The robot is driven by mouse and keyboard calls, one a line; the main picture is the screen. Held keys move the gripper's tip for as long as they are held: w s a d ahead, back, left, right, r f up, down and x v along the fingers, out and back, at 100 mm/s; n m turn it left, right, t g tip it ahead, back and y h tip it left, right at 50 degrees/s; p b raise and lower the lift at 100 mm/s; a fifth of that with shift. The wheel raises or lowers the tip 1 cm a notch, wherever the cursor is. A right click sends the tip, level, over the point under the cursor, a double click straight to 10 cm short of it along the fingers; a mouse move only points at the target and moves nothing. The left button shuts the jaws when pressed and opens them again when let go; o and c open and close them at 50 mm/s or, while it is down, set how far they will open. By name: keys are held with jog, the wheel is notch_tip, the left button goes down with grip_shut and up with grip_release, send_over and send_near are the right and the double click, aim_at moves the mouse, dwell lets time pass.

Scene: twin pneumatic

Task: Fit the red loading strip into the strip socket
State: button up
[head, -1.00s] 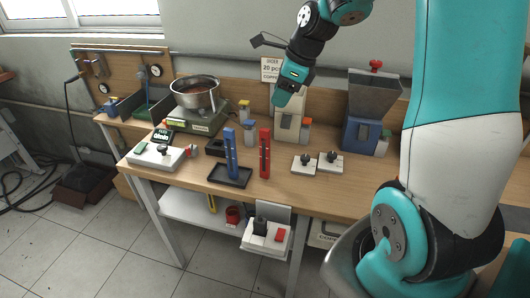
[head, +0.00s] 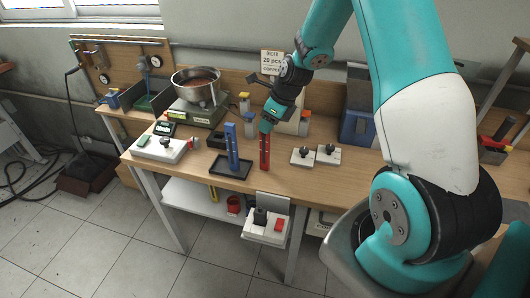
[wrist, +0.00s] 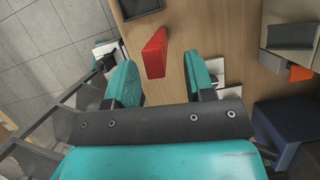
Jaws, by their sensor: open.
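The red loading strip (head: 265,154) stands upright on the wooden workbench, right of a blue upright strip (head: 232,145). My gripper (head: 267,126) is at the top of the red strip, pointing down. In the wrist view, the open fingers (wrist: 160,68) are on either side of the red strip (wrist: 155,52), with gaps showing and nothing gripped. The strip's lower end and how it is supported are unclear. I cannot tell for sure which fixture is the strip socket.
A black tray (head: 214,170) holds the blue strip. Two pale blocks with black knobs (head: 328,156) lie to the right. A white box (head: 263,238) with black and red parts hangs at the bench's front edge. A pot (head: 197,88) stands behind left.

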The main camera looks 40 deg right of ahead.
aim_at(265, 148)
jog(key=shift+a+p+x, duration=0.15)
jog(key=shift+p+x, duration=0.25)
jog(key=shift+x, duration=0.7)
jog(key=shift+a+p+x, duration=0.1)
jog(key=shift+p+x, duration=0.25)
jog(key=shift+x, duration=0.75)
jog(key=shift+s, duration=0.15)
grip_shut()
